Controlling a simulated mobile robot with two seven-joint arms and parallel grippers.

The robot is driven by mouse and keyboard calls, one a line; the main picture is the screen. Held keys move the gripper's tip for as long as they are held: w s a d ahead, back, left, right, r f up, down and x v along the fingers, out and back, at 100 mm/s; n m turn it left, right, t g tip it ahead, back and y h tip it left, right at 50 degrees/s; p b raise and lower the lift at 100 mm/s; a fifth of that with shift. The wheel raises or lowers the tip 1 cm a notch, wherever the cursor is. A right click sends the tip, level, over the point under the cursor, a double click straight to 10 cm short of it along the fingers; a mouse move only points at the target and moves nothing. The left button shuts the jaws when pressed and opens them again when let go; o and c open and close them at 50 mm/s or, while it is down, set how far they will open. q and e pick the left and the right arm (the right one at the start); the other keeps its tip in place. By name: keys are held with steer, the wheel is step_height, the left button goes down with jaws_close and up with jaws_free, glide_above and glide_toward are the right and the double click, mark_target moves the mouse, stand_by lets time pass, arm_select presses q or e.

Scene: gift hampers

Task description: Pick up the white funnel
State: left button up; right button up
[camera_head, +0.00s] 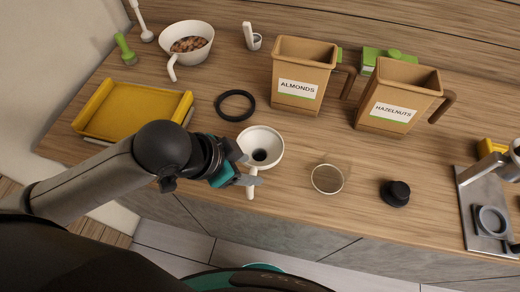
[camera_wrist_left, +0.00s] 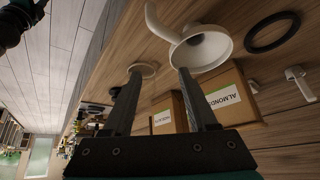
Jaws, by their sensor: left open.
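The white funnel (camera_head: 262,143) lies near the front of the wooden counter, its wide mouth facing up and a handle-like part (camera_head: 251,187) pointing to the front edge. In the left wrist view the funnel (camera_wrist_left: 206,50) shows just beyond the fingertips, nearest the right-hand finger. My left gripper (camera_head: 250,173) is at the funnel's front left side, jaws apart. Its two fingers (camera_wrist_left: 160,72) show with nothing clamped between them. Whether a finger touches the funnel I cannot tell. My right gripper is not seen.
A black ring (camera_head: 219,107) lies behind the funnel. A clear jar (camera_head: 327,179) and black lid (camera_head: 396,193) stand right. Almonds (camera_head: 301,66) and hazelnuts (camera_head: 382,112) containers stand behind. A yellow tray (camera_head: 131,112) and a white bowl of nuts (camera_head: 201,30) are left.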

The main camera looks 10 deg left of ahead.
mark_target(249, 194)
arm_select(q)
steer(key=shift+s+a+f+m+g+b, duration=0.65)
steer(key=shift+s+a+g+b, duration=0.35)
steer(key=shift+s+a, duration=0.65)
steer(key=shift+y, duration=0.5)
steer(key=shift+b+x, duration=1.2)
steer(key=shift+x, duration=5)
steer(key=shift+w+a, duration=0.15)
steer(key=shift+w, duration=0.05)
steer(key=shift+c, duration=0.3)
jaws_close()
